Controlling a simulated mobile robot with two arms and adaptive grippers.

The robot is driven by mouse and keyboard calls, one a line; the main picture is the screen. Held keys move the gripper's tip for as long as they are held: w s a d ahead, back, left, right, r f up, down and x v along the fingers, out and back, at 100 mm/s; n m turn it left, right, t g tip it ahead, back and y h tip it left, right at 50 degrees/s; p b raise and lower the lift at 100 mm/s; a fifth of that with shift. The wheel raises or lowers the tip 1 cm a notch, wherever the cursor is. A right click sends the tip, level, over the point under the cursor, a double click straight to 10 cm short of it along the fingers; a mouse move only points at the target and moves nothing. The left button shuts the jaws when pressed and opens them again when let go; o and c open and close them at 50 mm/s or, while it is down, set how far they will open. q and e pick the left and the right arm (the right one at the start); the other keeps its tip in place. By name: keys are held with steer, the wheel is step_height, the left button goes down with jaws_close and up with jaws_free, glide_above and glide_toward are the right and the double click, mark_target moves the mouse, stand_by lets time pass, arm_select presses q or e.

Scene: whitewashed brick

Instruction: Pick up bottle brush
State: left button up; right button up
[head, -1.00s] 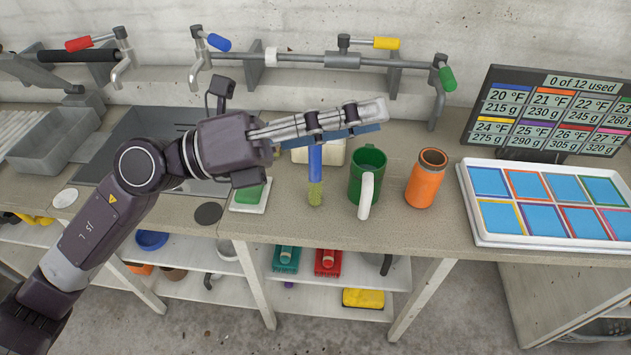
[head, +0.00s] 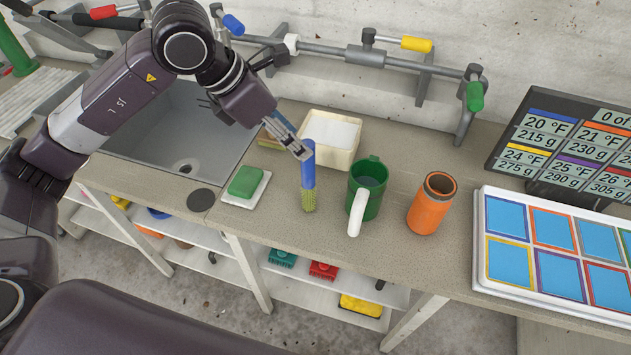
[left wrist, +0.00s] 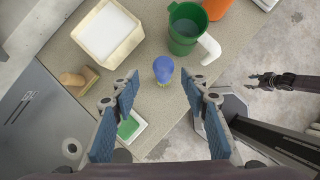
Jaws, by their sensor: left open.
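The bottle brush (head: 308,172) has a blue handle and yellow-green bristles. It stands upright on the counter, bristles down, between the sponge dish and the green mug. My left gripper (head: 299,150) is open, with its fingers beside the upper handle in the head view. In the left wrist view the brush (left wrist: 163,68) shows from above as a round blue top, just beyond and between the two open blue-padded fingers (left wrist: 163,88). Whether a finger touches it cannot be told. My right gripper (left wrist: 256,80) shows small at the right of the left wrist view, away from the counter things.
A green mug (head: 374,180) with a white handle stands right of the brush, then an orange jar (head: 432,203) and a white tray (head: 480,260). A cream tub (head: 345,155) is behind. A green sponge (head: 245,180) lies left, near the sink (head: 150,150).

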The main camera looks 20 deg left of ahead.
mark_target(308, 178)
arm_select(q)
steer(key=p+x, duration=0.2)
steer(key=x, duration=0.1)
steer(key=shift+s+d+f, duration=0.1)
steer(key=shift+s+d, duration=0.05)
steer(key=shift+s, duration=0.05)
steer(key=shift+p+x, duration=0.3)
steer(key=shift+x, duration=0.85)
steer(key=shift+w+d, duration=0.1)
steer(key=c, duration=0.8)
jaws_close()
arm_select(e)
steer(key=shift+s+a+r, duration=1.35)
steer(key=shift+s+r, duration=0.05)
steer(key=shift+s, duration=0.1)
